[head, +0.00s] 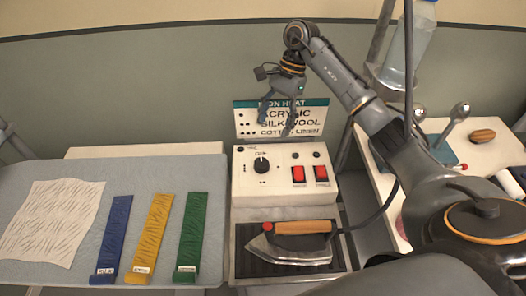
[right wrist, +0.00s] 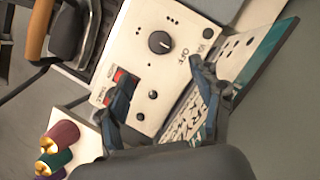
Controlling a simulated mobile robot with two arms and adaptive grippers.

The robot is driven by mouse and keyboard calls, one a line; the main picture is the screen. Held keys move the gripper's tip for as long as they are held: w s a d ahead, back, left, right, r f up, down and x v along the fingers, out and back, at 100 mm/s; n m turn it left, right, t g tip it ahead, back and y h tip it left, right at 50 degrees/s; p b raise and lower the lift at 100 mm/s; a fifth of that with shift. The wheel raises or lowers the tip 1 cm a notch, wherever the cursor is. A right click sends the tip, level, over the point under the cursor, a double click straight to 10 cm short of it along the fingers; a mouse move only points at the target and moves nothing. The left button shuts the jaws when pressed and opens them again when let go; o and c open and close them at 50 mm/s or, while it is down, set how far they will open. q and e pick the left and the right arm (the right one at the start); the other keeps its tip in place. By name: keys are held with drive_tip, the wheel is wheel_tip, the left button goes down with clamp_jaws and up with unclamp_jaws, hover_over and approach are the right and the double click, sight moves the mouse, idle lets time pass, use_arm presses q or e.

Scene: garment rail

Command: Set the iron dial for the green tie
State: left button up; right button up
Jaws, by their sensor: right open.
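The green tie (head: 191,232) lies on the padded board with a small white label at its lower end, too small to read surely. The black dial (head: 262,164) is on the white iron station; its white mark appears to point toward OFF. The dial (right wrist: 160,42) also shows in the right wrist view, beyond the fingers. My right gripper (head: 277,125) is open and empty, above and behind the control panel, in front of the heat sign (head: 252,120). The sign lists acrylic with one dot, silk and wool with two, cotton and linen with three. My left gripper is not in view.
Two red switches (head: 298,174) sit right of the dial. The iron (head: 290,250) rests on a dark pad in front. A blue tie (head: 113,235), a yellow tie (head: 152,232) and a white cloth (head: 55,220) lie at left. A bottle (head: 408,45) stands at the upper right.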

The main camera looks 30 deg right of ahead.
sight(262, 162)
drive_tip(key=p+x, duration=0.4)
drive_tip(key=x, duration=0.7)
drive_tip(key=shift+r, duration=0.1)
drive_tip(key=shift+s+a+f+p, duration=0.1)
drive_tip(key=shift+a+f+p, duration=0.1)
drive_tip(key=shift+f+p, duration=0.3)
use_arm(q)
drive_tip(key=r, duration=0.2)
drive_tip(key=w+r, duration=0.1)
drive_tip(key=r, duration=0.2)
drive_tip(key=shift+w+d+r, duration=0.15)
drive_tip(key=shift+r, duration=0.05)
use_arm(e)
drive_tip(key=shift+f, duration=0.15)
